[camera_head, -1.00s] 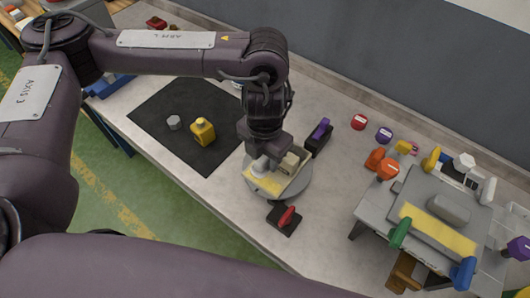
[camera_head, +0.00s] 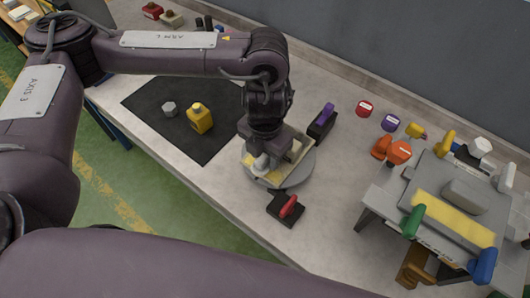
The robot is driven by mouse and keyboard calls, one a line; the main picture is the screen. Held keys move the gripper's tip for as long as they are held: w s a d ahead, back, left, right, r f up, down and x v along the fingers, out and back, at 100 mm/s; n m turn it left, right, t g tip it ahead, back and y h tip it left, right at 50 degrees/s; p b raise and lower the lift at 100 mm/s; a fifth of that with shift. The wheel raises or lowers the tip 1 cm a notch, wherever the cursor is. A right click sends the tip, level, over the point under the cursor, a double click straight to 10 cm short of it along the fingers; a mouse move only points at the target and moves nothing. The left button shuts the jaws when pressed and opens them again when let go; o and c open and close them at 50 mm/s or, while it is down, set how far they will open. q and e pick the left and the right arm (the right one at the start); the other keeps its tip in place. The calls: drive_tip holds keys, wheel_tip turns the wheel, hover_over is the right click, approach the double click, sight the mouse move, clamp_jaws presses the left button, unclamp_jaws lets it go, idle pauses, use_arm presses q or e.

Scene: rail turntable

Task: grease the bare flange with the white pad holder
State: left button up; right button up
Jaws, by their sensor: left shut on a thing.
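My left gripper (camera_head: 262,150) points down over the grey round turntable (camera_head: 298,179) and is shut on a pale pad holder (camera_head: 261,162), mostly hidden by the fingers. A rail piece (camera_head: 295,147) lies on the turntable, partly behind the gripper. Its near-side flange (camera_head: 272,178) is yellow; the pad holder is over or against this strip, and I cannot tell if they touch. The flange on the far side is mostly hidden by the gripper. My right gripper is not in view.
A yellow bottle (camera_head: 200,118) and grey nut (camera_head: 168,108) stand on the black mat (camera_head: 150,95). A red-handled block (camera_head: 287,207) and purple-handled block (camera_head: 322,121) flank the turntable. A grey fixture (camera_head: 455,215) with coloured clamps stands at right.

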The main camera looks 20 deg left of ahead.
use_arm(q)
drive_tip(key=shift+f+b, duration=0.4)
drive_tip(key=shift+f, duration=0.15)
drive_tip(key=shift+a, duration=0.1)
drive_tip(key=shift+w+a+r, duration=0.1)
drive_tip(key=shift+w+a, duration=0.1)
drive_tip(key=shift+a, duration=0.25)
drive_tip(key=shift+w+a+r, duration=0.1)
drive_tip(key=shift+w+a, duration=0.05)
drive_tip(key=shift+a, duration=0.3)
drive_tip(key=shift+f, duration=0.1)
drive_tip(key=shift+w+a+f, duration=0.1)
drive_tip(key=shift+w+a, duration=0.1)
drive_tip(key=shift+a, duration=0.25)
drive_tip(key=shift+w+a, duration=0.15)
drive_tip(key=shift+a, duration=0.3)
drive_tip(key=shift+d, duration=0.2)
drive_tip(key=shift+s+d+f, duration=0.1)
drive_tip(key=shift+s+d, duration=0.4)
drive_tip(key=shift+d, duration=0.3)
